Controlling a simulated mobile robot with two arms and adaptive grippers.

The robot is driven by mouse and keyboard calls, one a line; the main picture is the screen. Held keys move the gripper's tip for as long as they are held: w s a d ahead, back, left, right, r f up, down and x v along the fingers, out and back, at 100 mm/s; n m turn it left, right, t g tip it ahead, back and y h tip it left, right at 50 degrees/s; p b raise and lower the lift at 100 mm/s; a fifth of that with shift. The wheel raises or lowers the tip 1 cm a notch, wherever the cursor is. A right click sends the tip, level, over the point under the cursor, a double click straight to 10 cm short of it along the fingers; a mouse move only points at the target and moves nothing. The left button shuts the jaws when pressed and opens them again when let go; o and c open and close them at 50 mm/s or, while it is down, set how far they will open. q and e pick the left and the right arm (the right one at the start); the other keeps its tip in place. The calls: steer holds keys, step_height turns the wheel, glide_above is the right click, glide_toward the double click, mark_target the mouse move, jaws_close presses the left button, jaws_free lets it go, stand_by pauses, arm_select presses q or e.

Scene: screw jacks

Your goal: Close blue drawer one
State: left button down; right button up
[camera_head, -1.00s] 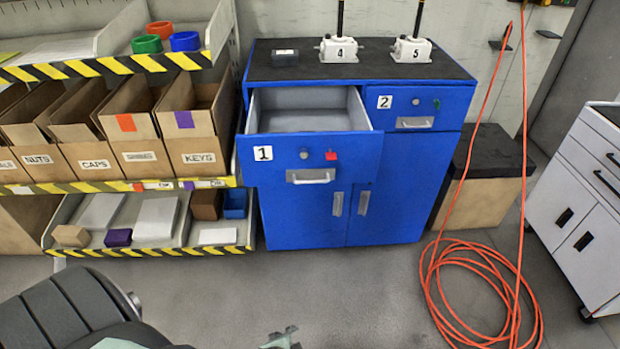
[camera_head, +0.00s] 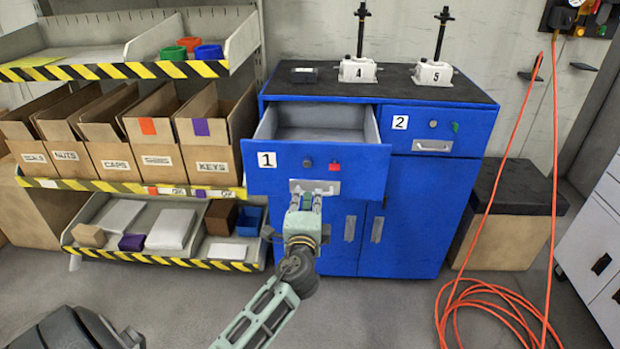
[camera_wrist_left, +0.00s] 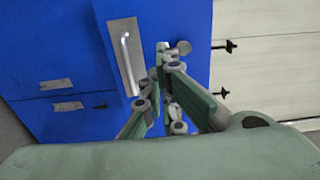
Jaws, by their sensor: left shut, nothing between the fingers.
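Blue drawer one (camera_head: 360,178), marked with a white "1" label, is pulled open from the blue cabinet (camera_head: 425,215); its grey inside shows and looks empty. On its front are a metal handle (camera_head: 328,187), a round lock and a red tag. My left gripper (camera_head: 306,198) is shut and empty, with its tips at the lower left of the handle. Contact cannot be told. In the left wrist view the handle (camera_wrist_left: 126,52) is on the blue front, just beside the gripper (camera_wrist_left: 163,75). My right gripper is not in view.
Drawer two (camera_head: 440,128) is shut. Two white screw jacks, marked 4 (camera_head: 357,70) and 5 (camera_head: 432,74), stand on the cabinet top. A shelf with cardboard bins (camera_head: 210,155) is at left. An orange hose (camera_head: 490,295) lies on the floor at right.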

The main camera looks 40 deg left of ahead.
mark_target(311, 172)
arm_select(q)
steer(key=x, duration=0.9)
steer(key=shift+d, duration=0.1)
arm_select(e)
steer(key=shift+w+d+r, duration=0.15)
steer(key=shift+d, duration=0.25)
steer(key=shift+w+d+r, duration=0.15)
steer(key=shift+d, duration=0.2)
arm_select(q)
steer(key=shift+w, duration=0.1)
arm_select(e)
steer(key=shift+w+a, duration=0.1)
